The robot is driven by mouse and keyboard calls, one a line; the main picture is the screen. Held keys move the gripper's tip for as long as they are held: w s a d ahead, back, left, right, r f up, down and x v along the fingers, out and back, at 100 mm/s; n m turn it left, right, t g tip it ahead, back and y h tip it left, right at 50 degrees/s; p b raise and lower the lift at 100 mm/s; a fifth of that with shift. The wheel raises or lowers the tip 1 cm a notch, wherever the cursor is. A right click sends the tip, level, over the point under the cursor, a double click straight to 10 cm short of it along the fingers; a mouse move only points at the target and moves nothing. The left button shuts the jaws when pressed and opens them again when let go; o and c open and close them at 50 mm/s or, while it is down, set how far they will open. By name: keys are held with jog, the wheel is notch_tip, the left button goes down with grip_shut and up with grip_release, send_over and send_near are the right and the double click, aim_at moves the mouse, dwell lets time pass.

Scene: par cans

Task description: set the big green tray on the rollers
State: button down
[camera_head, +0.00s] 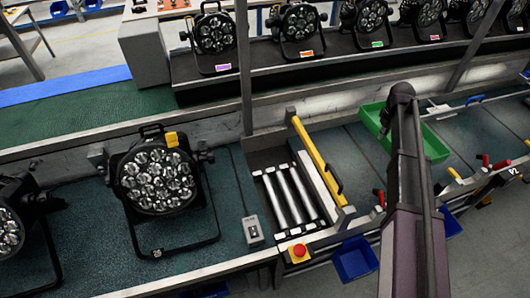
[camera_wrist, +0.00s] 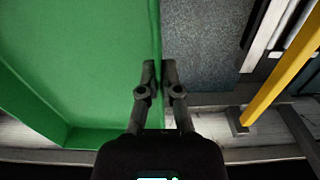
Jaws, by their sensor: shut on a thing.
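The big green tray (camera_head: 436,148) is right of the rollers in the head view, partly hidden behind my arm. It fills the left of the wrist view (camera_wrist: 75,60). My gripper (camera_wrist: 158,68) is shut on the tray's right-hand wall, with one finger on each side of it. In the head view my arm hides the gripper. The rollers (camera_head: 290,195) are bare metal bars in a bay left of the tray, beyond a yellow bar (camera_head: 318,160). I cannot tell whether the tray touches the surface below it.
The yellow bar (camera_wrist: 282,72) also stands at the right of the wrist view. A big par can (camera_head: 158,180) stands left of the rollers, beside a grey switch box (camera_head: 252,230). A red button (camera_head: 299,251) and blue bins (camera_head: 354,258) are along the front edge.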

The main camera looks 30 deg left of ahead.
notch_tip(320, 180, up, 11)
jog(key=p, duration=0.9)
jog(key=shift+f, duration=0.15)
jog(key=shift+d, duration=0.1)
